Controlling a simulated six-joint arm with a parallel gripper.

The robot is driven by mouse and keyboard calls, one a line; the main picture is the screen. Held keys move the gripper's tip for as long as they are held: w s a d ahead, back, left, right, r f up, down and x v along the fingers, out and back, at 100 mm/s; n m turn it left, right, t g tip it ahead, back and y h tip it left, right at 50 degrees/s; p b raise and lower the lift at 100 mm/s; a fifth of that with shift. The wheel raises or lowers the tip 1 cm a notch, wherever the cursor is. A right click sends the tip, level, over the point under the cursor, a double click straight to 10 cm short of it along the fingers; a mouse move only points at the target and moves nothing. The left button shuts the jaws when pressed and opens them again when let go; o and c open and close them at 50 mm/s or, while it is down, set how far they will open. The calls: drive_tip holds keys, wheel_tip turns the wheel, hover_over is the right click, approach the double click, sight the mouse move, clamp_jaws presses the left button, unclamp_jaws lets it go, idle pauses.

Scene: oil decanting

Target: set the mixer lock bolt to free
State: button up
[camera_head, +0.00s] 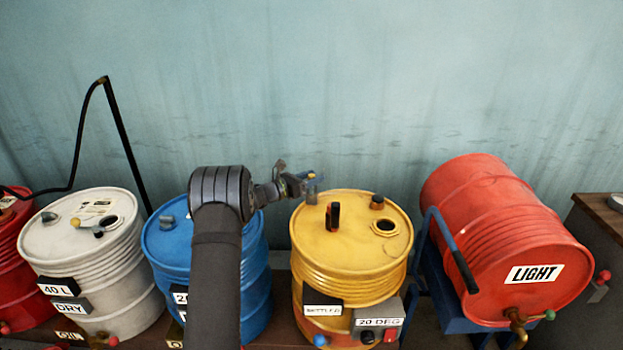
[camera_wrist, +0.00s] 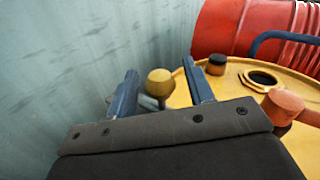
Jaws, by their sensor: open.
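The yellow drum (camera_head: 350,262) stands upright right of centre; its top also shows in the wrist view (camera_wrist: 238,77). A yellow ball knob (camera_wrist: 160,78), with a pale grey piece under it, is at the drum's left rim and looks like the lock bolt's knob. My gripper (camera_head: 309,183) is at the drum's back left edge with its blue fingers open. In the wrist view the knob appears between the fingers (camera_wrist: 160,72), not visibly gripped. Whether they touch it, and the bolt's setting, I cannot tell.
An orange-and-black handle (camera_head: 333,215), a black cap (camera_head: 377,202) and an open bung hole (camera_head: 385,226) are on the yellow drum's top. A blue drum (camera_head: 262,295) is left under my arm. A red drum (camera_head: 495,225) lies right on a blue cradle. The wall is behind.

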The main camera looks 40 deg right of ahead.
clamp_jaws()
drive_tip(key=shift+w+d, duration=1.8)
drive_tip(key=shift+w+r, duration=0.1)
unclamp_jaws()
drive_tip(key=shift+w+d, duration=0.1)
drive_tip(key=shift+d, duration=0.05)
